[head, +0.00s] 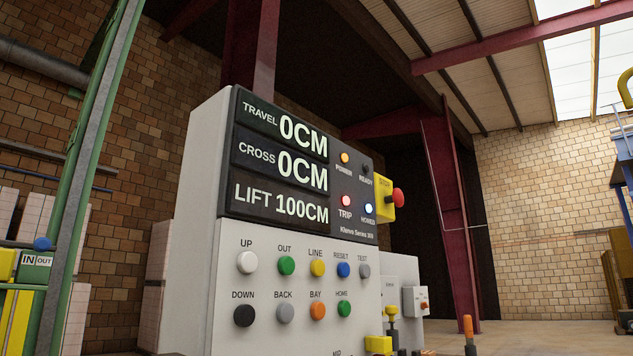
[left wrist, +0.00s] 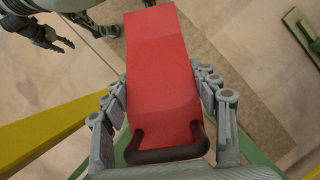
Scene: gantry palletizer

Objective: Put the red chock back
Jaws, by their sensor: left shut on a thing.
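The red chock (left wrist: 165,75), a long block with a dark looped handle (left wrist: 168,152) at its near end, fills the middle of the left wrist view. My left gripper (left wrist: 162,92) is shut on it, with grey fingers along both sides. The chock is held above the floor. What looks like my right gripper (left wrist: 40,32) shows small at the upper left of that view, apart from the chock; its jaw state is unclear. Neither gripper nor the chock shows in the head view.
A control cabinet (head: 200,180) stands close in the head view, reading travel 0, cross 0, lift 100 cm. The trip lamp (head: 346,200) is lit red. A green post (head: 95,150) rises at left. A yellow bar (left wrist: 50,130) and green bar (left wrist: 255,152) lie near the chock.

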